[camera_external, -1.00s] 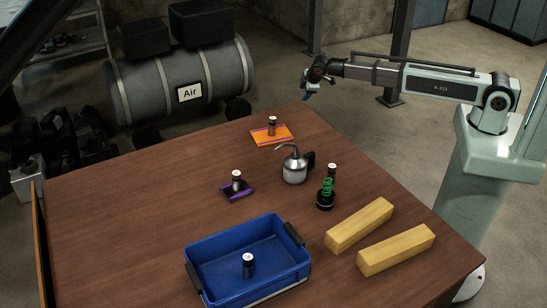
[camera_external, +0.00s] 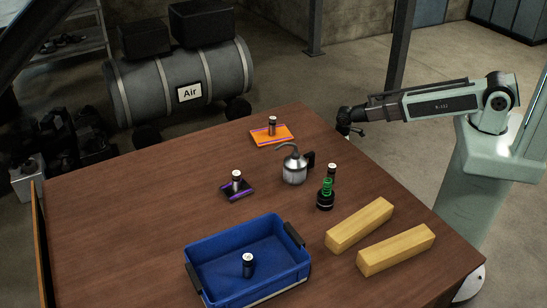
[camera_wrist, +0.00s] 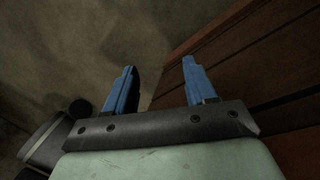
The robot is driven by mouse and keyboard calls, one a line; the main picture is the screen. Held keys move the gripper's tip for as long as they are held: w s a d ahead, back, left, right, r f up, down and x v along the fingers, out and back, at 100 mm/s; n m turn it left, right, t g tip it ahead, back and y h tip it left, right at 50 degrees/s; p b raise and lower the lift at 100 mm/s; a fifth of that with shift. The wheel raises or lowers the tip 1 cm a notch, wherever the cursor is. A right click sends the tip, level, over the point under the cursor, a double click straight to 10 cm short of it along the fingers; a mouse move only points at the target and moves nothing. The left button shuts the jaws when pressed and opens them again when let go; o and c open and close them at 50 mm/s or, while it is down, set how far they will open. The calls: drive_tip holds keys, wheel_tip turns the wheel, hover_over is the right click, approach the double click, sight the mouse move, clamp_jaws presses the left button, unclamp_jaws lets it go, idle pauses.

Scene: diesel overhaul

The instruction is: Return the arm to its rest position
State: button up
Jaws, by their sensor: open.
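My gripper (camera_wrist: 157,85) shows two blue fingers spread apart with nothing between them in the wrist view. The floor and the brown table's edge lie beyond them. In the external view my arm's end is at the far right edge of the table (camera_external: 120,215). The fingers themselves are hard to make out there. My gripper is apart from all the objects on the table.
Several small dark cylinders stand about.

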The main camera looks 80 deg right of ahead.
drive_tip(key=s+a+f+g+y, duration=0.1)
drive_tip(key=s+a+f+g, duration=0.1)
drive_tip(key=s, duration=0.9)
drive_tip(key=s+a+f+m+g, duration=0.1)
drive_tip(key=s+a+f, duration=0.4)
drive_tip(key=s, duration=0.6)
drive_tip(key=s+a+f+m+g+y, duration=0.1)
drive_tip(key=s+a+f+g, duration=0.3)
drive_tip(key=s+a, duration=0.3)
drive_tip(key=s, duration=0.5)
drive_tip(key=shift+y, duration=0.3)
drive_tip(key=shift+f, duration=0.1)
